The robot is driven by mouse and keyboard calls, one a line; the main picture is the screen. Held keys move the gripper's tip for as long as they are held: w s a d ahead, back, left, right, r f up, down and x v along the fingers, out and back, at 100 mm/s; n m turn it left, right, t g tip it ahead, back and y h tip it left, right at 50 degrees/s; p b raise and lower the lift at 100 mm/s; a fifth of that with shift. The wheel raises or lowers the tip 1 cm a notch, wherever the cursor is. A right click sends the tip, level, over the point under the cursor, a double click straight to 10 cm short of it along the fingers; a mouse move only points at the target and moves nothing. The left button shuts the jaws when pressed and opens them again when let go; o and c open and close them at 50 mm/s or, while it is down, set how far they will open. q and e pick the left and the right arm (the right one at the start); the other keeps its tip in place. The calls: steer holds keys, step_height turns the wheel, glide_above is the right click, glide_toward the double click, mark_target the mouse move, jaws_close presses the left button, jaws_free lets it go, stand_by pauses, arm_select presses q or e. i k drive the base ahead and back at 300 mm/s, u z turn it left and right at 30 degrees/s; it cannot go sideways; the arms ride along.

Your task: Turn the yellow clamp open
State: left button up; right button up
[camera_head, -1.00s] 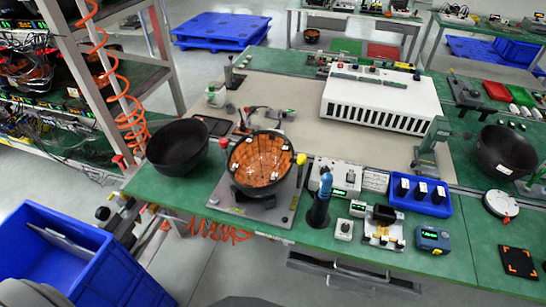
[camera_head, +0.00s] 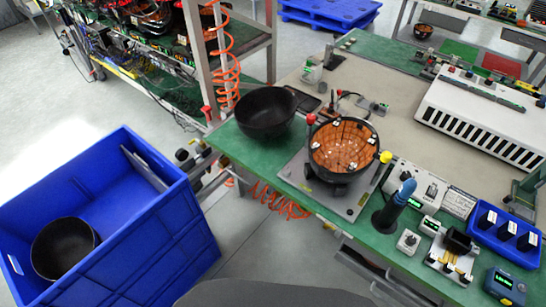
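The yellow clamp (camera_head: 385,157) shows as a yellow knob at the right side of a round fixture. The fixture holds a black bowl (camera_head: 317,163) with an orange-brown gridded inside and several small pale pieces in it. It stands on a grey plate (camera_head: 352,208) at the table's front edge. A red knob (camera_head: 311,118) is on the fixture's left side. How far the yellow clamp is turned cannot be told. Neither of my grippers is in view.
A black bowl (camera_head: 266,111) stands left of the fixture. A blue bin (camera_head: 150,245) with another black bowl (camera_head: 63,248) stands on the floor at left. A blue-handled tool (camera_head: 404,191), small devices and a blue tray (camera_head: 505,231) crowd the table's right. An orange coiled hose (camera_head: 226,70) hangs near the rack.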

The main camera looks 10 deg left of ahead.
mark_target(384, 158)
steer(key=u, duration=0.5)
steer(key=k, duration=1.15)
steer(key=z, duration=0.6)
